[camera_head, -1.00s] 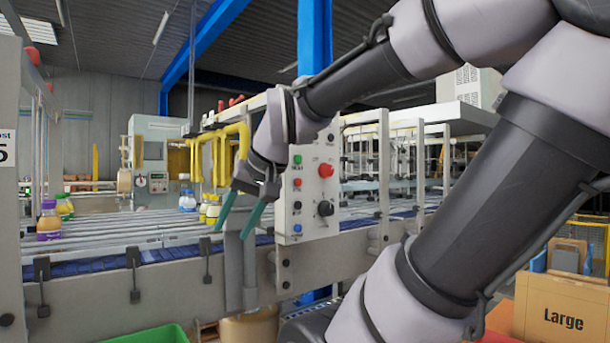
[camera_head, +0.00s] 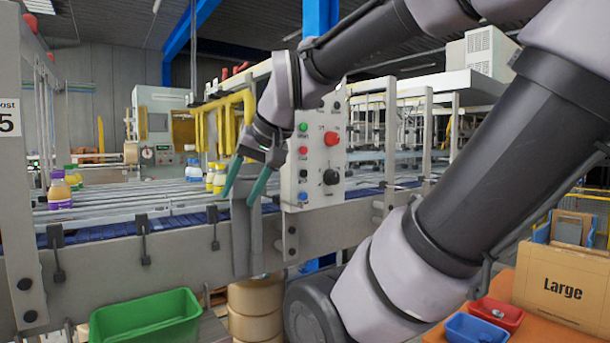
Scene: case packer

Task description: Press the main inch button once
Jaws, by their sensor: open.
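The control panel (camera_head: 318,158) is a light grey upright plate on the conveyor's near side. Its left column holds a green button (camera_head: 303,127), a red button (camera_head: 302,150), a black button (camera_head: 303,174) and a blue button (camera_head: 303,196). To their right are a large red button (camera_head: 331,138) and a black knob (camera_head: 331,177). The labels are too small to read, so I cannot tell which is the main inch button. My gripper (camera_head: 242,192) is open and empty, with teal fingers pointing down, just left of the panel and apart from the buttons.
The conveyor (camera_head: 140,231) runs behind the panel with several bottles (camera_head: 60,192) on it. A green bin (camera_head: 145,318) stands low in front. A blue tray (camera_head: 476,329), a red tray (camera_head: 497,313) and a cardboard box (camera_head: 563,285) marked "Large" are at the lower right.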

